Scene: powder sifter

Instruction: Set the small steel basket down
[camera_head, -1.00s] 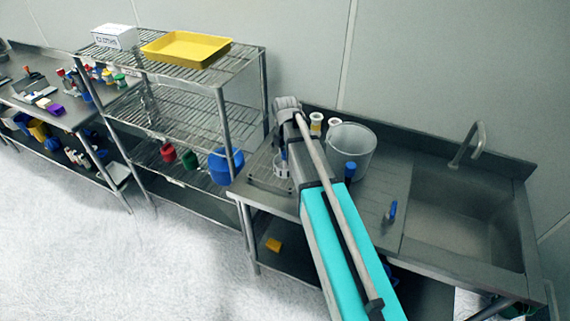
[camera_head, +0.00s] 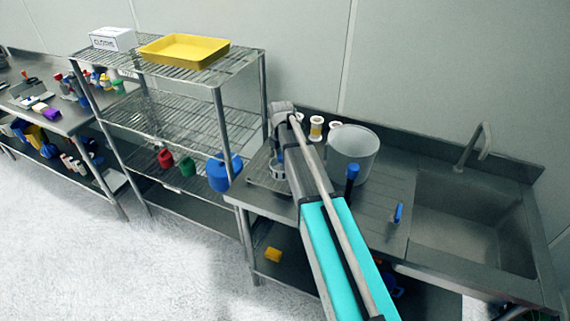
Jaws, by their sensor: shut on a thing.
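The small steel basket (camera_head: 276,170) shows at the left end of the steel sink counter, partly hidden behind my arm. It is at or just above a low tray or rack (camera_head: 262,178) on that counter; I cannot tell whether it touches. My gripper (camera_head: 281,150) points down over the basket and is shut on it. The fingertips are mostly hidden by my own arm.
A blue item (camera_head: 398,212) is near the sink (camera_head: 470,225). A wire shelf (camera_head: 185,120) stands left. The counter between bucket and sink is mostly clear.

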